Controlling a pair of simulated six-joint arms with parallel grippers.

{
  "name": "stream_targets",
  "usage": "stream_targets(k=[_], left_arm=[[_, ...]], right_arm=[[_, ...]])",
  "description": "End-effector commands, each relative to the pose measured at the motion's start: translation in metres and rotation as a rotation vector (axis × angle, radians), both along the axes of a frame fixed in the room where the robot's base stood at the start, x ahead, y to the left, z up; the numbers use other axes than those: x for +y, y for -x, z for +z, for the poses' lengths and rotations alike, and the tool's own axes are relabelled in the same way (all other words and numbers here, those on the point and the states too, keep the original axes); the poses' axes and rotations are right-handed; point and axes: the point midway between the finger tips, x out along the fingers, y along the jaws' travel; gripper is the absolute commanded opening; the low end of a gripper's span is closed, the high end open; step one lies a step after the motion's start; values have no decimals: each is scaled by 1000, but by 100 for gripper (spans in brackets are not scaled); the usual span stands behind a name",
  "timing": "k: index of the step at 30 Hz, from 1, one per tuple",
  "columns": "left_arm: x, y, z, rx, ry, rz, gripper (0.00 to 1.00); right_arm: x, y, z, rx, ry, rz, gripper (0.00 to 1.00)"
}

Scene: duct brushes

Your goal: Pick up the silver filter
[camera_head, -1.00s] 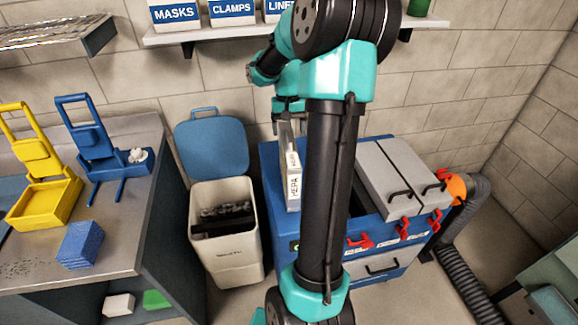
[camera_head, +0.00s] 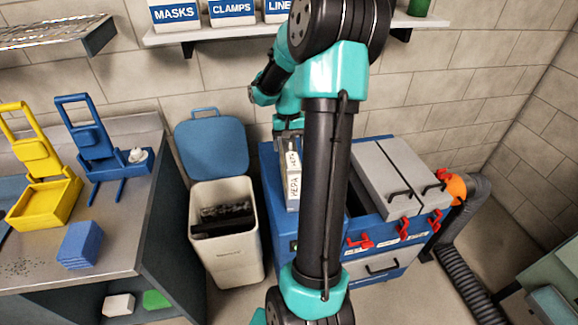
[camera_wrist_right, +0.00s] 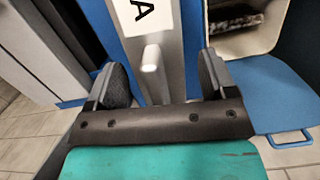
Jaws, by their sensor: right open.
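The silver filter (camera_head: 292,195) is a slim, pale grey upright piece with a white HEPA label. It stands at the left end of the blue cabinet in the head view, partly covered by my right arm. In the right wrist view the filter (camera_wrist_right: 168,75) has a pale knob or handle (camera_wrist_right: 150,58) facing the camera. My right gripper (camera_head: 288,132) is at the filter's top in the head view. The right wrist view shows its jaws (camera_wrist_right: 163,76) open, one on each side of the filter and knob. Finger contact cannot be told. My left gripper is not in view.
The blue cabinet (camera_head: 284,230) carries grey lidded boxes (camera_head: 388,178) and red clamps (camera_head: 360,241). An open white bin (camera_head: 230,260) with a blue lid stands left of it. A wall shelf (camera_head: 190,38) is behind. A bench (camera_head: 130,225) with yellow and blue frames is at left.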

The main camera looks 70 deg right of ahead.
Motion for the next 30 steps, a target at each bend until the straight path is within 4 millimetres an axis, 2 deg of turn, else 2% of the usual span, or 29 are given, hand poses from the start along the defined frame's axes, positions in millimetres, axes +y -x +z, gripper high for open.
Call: stream_targets(k=[9, 30], left_arm=[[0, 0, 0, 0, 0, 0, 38], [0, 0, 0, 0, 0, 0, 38]], right_arm=[[0, 0, 0, 0, 0, 0, 77], [0, 0, 0, 0, 0, 0, 10]])
